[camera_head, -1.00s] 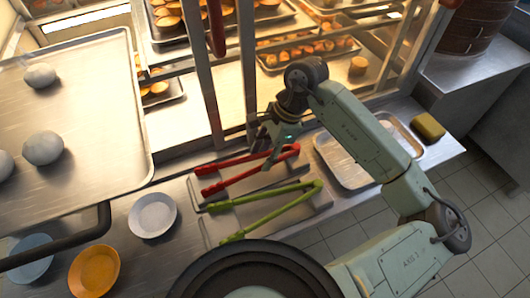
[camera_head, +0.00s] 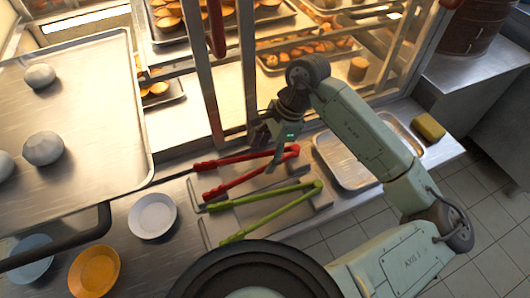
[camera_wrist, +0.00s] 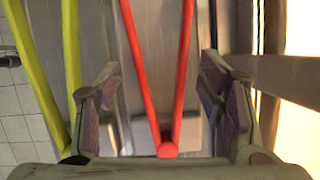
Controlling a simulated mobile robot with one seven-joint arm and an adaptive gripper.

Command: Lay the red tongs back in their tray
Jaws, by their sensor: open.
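The red tongs (camera_head: 232,182) lie spread in a V on a shallow metal tray (camera_head: 262,191), their joined end toward the right. Their upper arm runs along the tray's back edge; I cannot tell if it is wholly inside. In the wrist view the red tongs (camera_wrist: 168,148) show between my two open fingers (camera_wrist: 161,75), with visible gaps on both sides.
An empty metal tray (camera_head: 345,165) and a yellow sponge-like block (camera_head: 428,127) are to the right. A lit glass cabinet of pastries stands close behind. Bowls (camera_head: 152,215) and a large dough tray (camera_head: 80,185) are to the left.

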